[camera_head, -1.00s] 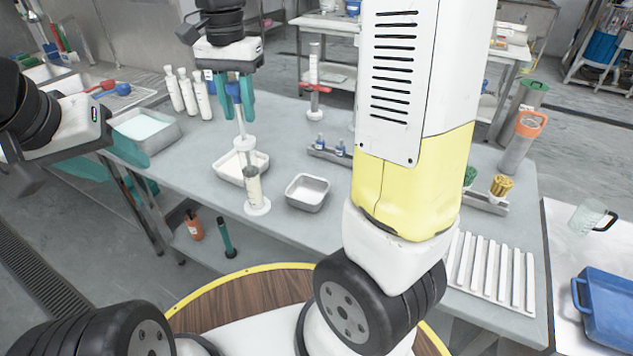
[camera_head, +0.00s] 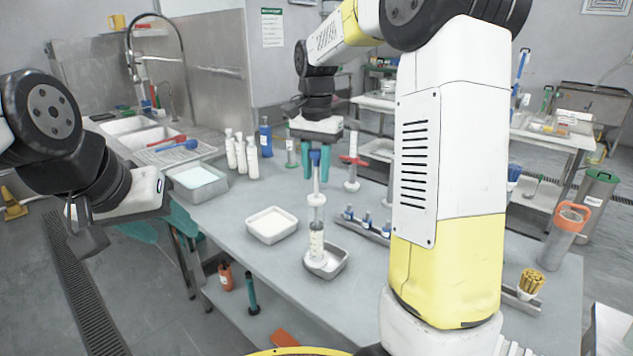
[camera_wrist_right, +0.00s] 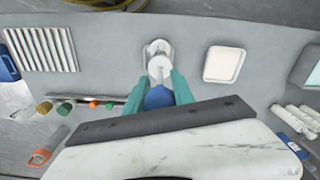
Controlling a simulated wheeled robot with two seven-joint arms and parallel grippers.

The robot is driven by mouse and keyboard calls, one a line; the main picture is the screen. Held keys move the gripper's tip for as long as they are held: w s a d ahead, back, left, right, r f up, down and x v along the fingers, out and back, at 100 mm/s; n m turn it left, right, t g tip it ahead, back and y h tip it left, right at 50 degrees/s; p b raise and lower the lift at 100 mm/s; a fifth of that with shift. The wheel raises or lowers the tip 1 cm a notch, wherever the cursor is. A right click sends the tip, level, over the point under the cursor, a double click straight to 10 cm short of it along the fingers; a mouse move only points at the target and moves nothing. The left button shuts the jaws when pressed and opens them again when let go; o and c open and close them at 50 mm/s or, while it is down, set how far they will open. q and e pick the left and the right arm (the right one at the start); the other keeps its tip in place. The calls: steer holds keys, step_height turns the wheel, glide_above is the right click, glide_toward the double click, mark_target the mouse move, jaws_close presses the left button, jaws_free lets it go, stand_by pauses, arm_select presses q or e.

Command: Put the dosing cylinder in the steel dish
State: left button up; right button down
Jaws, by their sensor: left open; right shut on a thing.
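The dosing cylinder (camera_head: 316,242) is a clear upright tube with a white round foot, a white collar and a rod with a blue top. My right gripper (camera_head: 317,170) is shut on the blue top, also seen in the right wrist view (camera_wrist_right: 158,96). The steel dish (camera_head: 340,272) is a small grey tray on the table. The cylinder's foot shows within the dish's rim in both views; whether it rests on the dish floor I cannot tell. The dish also shows in the right wrist view (camera_wrist_right: 150,45). My left gripper (camera_head: 165,235) is open and empty, left of the table.
A white tray (camera_head: 272,225) stands left of the dish. A rack with small blue-capped bottles (camera_head: 365,230) stands to its right. White bottles (camera_head: 241,155) and a tray of pale liquid (camera_head: 197,181) are at the back left.

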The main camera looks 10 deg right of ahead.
steer(key=shift+w+d+f, duration=0.35)
steer(key=shift+d+f, duration=0.2)
steer(key=shift+f, duration=0.1)
steer(key=shift+w+d+f, duration=0.3)
steer(key=shift+d+f, duration=0.2)
steer(key=shift+f, duration=0.1)
steer(key=shift+w+d+f, duration=0.35)
steer(key=shift+d+f, duration=0.2)
steer(key=shift+f, duration=0.1)
steer(key=c, duration=1.1)
jaws_free()
steer(key=shift+f, duration=0.15)
